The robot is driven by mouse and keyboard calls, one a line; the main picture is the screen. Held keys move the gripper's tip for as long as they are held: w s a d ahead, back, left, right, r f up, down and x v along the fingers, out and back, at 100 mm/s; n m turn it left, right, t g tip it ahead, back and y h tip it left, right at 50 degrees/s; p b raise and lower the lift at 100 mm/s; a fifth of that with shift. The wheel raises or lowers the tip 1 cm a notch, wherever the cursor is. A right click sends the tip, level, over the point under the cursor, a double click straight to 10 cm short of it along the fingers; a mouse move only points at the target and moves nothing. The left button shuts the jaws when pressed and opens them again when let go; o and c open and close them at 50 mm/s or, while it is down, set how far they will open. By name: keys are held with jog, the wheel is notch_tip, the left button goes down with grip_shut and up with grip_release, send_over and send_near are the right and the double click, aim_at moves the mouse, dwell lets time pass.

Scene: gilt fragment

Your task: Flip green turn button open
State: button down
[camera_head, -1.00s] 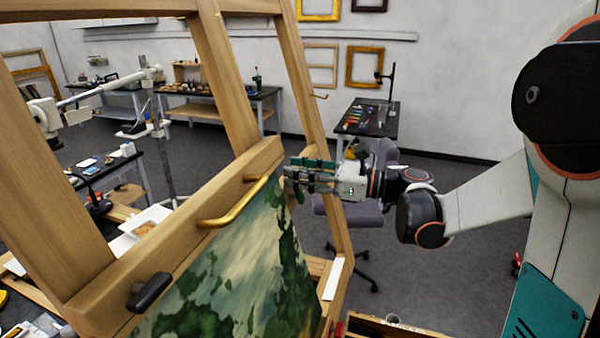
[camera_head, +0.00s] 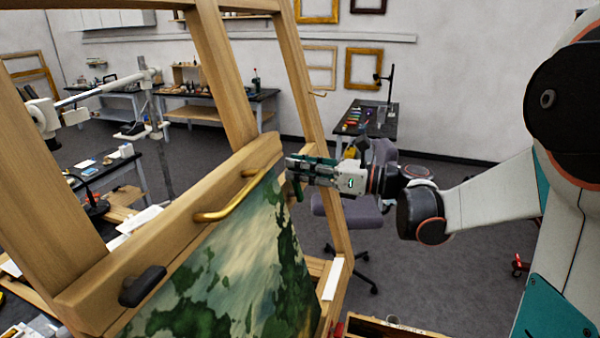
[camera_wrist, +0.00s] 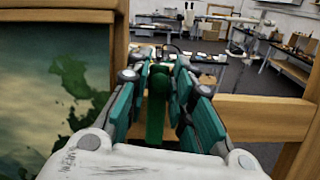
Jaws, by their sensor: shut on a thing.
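The green turn button (camera_wrist: 156,108) stands between my fingers in the wrist view, hanging downward with its lower end visible. In the head view its green end (camera_head: 298,191) shows just below my fingertips, at the right side of the easel. My gripper (camera_head: 292,170) reaches in from the right and is shut on the button. In the wrist view the two green-padded fingers of my gripper (camera_wrist: 161,80) flank it. The button's pivot is hidden by the fingers.
The painting (camera_head: 225,275) rests on the wooden easel (camera_head: 225,75) left of my gripper. Open floor lies to the right.

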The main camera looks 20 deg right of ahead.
jog(key=c, duration=1.6)
grip_release()
jog(key=shift+s+a, duration=0.1)
jog(key=v, duration=1.2)
